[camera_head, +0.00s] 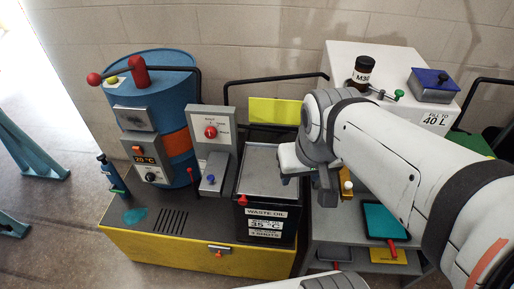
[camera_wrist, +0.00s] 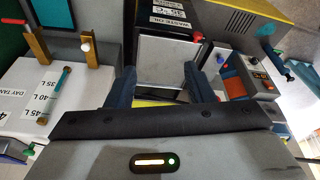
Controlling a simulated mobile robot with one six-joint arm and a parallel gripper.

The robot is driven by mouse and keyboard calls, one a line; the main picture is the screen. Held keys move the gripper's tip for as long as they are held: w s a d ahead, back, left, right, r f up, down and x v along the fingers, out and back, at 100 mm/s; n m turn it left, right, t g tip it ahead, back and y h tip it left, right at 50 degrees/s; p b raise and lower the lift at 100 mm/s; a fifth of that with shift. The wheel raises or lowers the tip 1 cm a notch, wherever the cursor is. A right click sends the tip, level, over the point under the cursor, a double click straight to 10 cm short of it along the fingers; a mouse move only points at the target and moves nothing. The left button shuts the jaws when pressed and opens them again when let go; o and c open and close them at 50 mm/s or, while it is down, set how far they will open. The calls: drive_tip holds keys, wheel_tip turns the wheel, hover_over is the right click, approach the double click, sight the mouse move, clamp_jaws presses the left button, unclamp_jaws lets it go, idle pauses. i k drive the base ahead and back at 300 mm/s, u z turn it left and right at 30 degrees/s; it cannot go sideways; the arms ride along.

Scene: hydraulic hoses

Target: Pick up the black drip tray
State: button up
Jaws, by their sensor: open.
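I cannot single out the black drip tray with certainty. A flat dark-rimmed tray with a teal inside (camera_head: 385,221) and a red handle lies on the grey cart at the right in the head view. A smaller dark flat piece (camera_head: 334,254) lies lower on the cart, partly cut off by its edge. My gripper (camera_head: 303,178) is open and empty beside the right edge of the black waste oil bin (camera_head: 268,232). In the wrist view my two fingers (camera_wrist: 163,88) stand apart, with the bin's grey top (camera_wrist: 167,62) beyond them.
The blue drum (camera_head: 160,85) and a grey switch panel (camera_head: 214,138) stand on the yellow-sided bench (camera_head: 190,262) at the left. Open floor lies at the far left.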

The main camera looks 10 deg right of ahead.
sight(380, 224)
drive_tip(key=z, duration=1)
drive_tip(key=k, duration=0.6)
drive_tip(key=z, duration=0.55)
drive_tip(key=i, duration=0.5)
drive_tip(key=z, duration=0.5)
